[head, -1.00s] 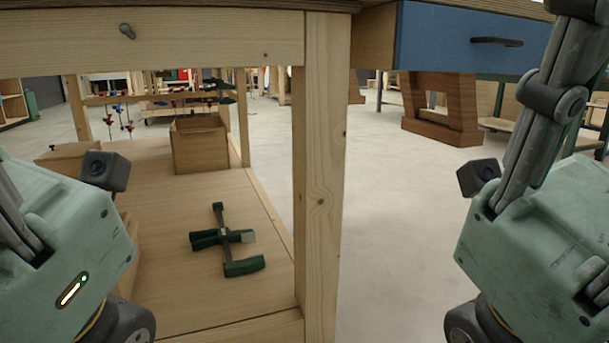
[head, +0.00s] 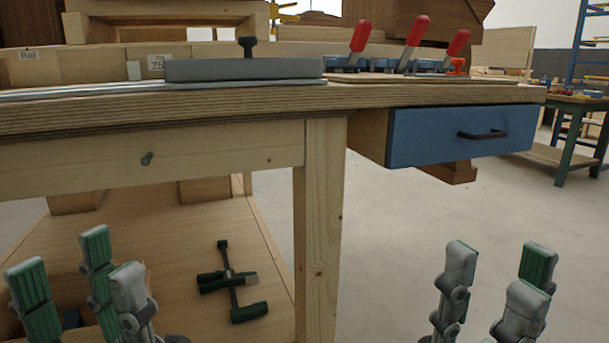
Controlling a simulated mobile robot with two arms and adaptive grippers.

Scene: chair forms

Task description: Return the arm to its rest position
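My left gripper (head: 82,278) is at the lower left of the head view, fingers pointing up and spread apart, with nothing between them. It appears in front of the workbench's lower shelf (head: 180,262). My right gripper (head: 495,280) is at the lower right, fingers also up and spread, empty, in front of the bare floor. Both grippers are below the bench top (head: 200,112) and apart from it. My arms behind the fingers are cut off by the bottom edge.
A blue drawer (head: 440,140) hangs under the bench top at right. A bench leg (head: 320,230) stands between my grippers. A green clamp (head: 230,280) lies on the shelf. Red-handled clamps (head: 412,45) and a grey block (head: 240,69) are on top. Floor (head: 400,220) right of the leg is clear.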

